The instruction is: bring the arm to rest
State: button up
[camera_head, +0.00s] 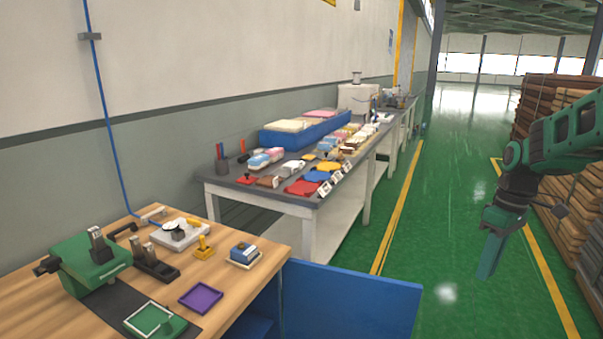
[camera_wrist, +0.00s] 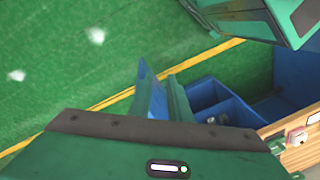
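My arm hangs on the right of the head view, dark green, with my gripper (camera_head: 490,258) pointing down over the green floor (camera_head: 455,215). It is clear of the tables and appears as one narrow slab, so its fingers cannot be told apart there. In the wrist view my gripper (camera_wrist: 165,98) shows as slim upright pieces close together behind a wide green housing. I see nothing held, but whether the fingers are open or shut is unclear.
A wooden workbench (camera_head: 75,252) with tools and a blue panel (camera_head: 350,305) stands at the front left. A grey table (camera_head: 230,188) with colourful items follows behind. Brown stacks (camera_head: 535,100) line the right, near my arm. The green aisle between is free.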

jog(key=s+a+m, duration=0.1)
jog(key=s+m, duration=1.1)
jog(key=s, duration=1.4)
jog(key=shift+a+f+t+h, duration=0.2)
jog(key=shift+a+t+h, duration=0.1)
jog(key=shift+a+h, duration=0.1)
